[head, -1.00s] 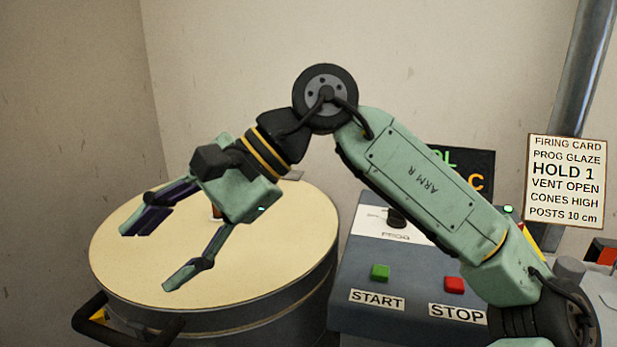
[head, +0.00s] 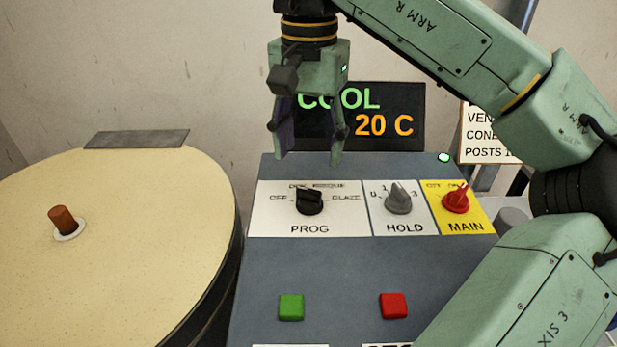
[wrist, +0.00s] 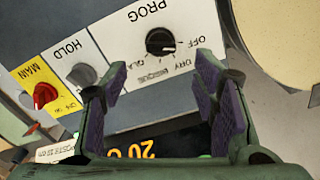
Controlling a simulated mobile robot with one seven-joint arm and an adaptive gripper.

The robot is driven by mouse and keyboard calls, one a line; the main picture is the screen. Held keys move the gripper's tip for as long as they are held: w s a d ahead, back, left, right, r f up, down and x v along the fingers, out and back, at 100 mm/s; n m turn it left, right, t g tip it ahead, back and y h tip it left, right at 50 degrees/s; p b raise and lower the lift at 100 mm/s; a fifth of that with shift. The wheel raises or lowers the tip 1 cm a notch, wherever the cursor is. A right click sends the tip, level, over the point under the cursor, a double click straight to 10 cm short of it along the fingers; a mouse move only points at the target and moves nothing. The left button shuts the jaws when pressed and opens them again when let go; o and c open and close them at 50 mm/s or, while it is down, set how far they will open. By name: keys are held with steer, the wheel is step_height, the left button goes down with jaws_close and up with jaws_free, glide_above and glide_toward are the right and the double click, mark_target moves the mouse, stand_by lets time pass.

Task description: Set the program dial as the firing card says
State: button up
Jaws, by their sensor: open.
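The black program dial (head: 310,201) sits on the white PROG plate of the control box, with OFF at its left and GLAZE at its right. In the wrist view its pale mark on the dial (wrist: 160,42) points toward OFF. My gripper (head: 308,160) is open and empty, fingers down, just behind and above the dial. The wrist view shows the fingertips (wrist: 162,84) apart, with the dial beyond the gap between them.
The grey HOLD dial (head: 397,199) and red MAIN switch (head: 456,198) stand right of the program dial. Green (head: 291,307) and red (head: 393,305) buttons lie nearer. A display (head: 400,108) reading COOL 20 C is behind. The kiln lid (head: 130,240) bears a brown plug (head: 62,218).

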mark_target(309, 190)
step_height(309, 190, down, 8)
steer(key=shift+w+r, duration=0.1)
stand_by(0.4)
steer(key=c, duration=1.2)
steer(key=shift+o, duration=0.2)
